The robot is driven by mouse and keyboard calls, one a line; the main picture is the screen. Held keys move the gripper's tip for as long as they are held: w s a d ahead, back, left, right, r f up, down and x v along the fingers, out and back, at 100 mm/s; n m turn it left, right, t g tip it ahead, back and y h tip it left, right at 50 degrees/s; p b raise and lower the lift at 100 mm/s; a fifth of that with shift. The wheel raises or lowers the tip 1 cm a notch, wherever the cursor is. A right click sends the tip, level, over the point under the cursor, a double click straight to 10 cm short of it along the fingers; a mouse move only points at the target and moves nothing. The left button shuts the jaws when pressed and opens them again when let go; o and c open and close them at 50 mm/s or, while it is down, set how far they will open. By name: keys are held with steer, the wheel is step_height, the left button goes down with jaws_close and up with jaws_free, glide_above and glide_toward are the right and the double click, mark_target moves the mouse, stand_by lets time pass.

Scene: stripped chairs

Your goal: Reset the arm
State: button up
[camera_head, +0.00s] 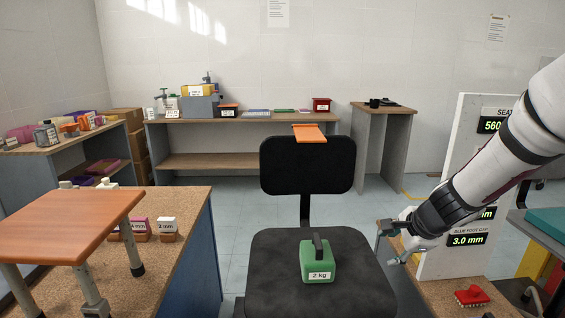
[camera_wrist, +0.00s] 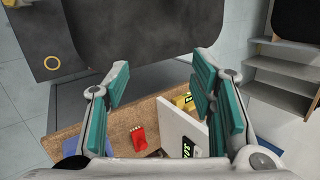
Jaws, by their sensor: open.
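My gripper (camera_head: 398,242) is at the right in the head view, in front of the white display board and right of the black chair. In the wrist view my gripper (camera_wrist: 163,95) shows its two teal-padded fingers spread wide apart, with nothing between them. My white and black arm reaches in from the upper right. The black chair (camera_head: 262,262) stands in the middle, with a green 2 kg weight (camera_head: 318,268) on its seat and an orange piece (camera_head: 309,133) on top of its backrest.
The white display board (camera_head: 463,130) stands close by my gripper. A red brush-like item (camera_head: 471,296) lies on the cork-topped bench below; it also shows in the wrist view (camera_wrist: 138,138). A wooden-topped stool (camera_head: 68,226) stands on the left bench. Floor shows behind the chair.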

steer(key=s+a+r+n, duration=0.5)
steer(key=s+r+n, duration=0.1)
steer(key=s+r, duration=0.15)
steer(key=s+a+r+n, duration=0.5)
steer(key=s+r+n, duration=0.1)
steer(key=s, duration=0.2)
steer(key=s+d+r+n+g+h, duration=0.15)
steer(key=s+n, duration=0.45)
steer(key=s, duration=0.9)
steer(key=s+f+g+b, duration=0.5)
steer(key=s+f+b, duration=0.5)
steer(key=f, duration=0.4)
step_height(320, 180, up, 33)
steer(key=d+t+p, duration=0.1)
steer(key=t+p, duration=0.3)
steer(key=p, duration=2.7)
steer(key=shift+f, duration=0.2)
steer(key=shift+s, duration=0.1)
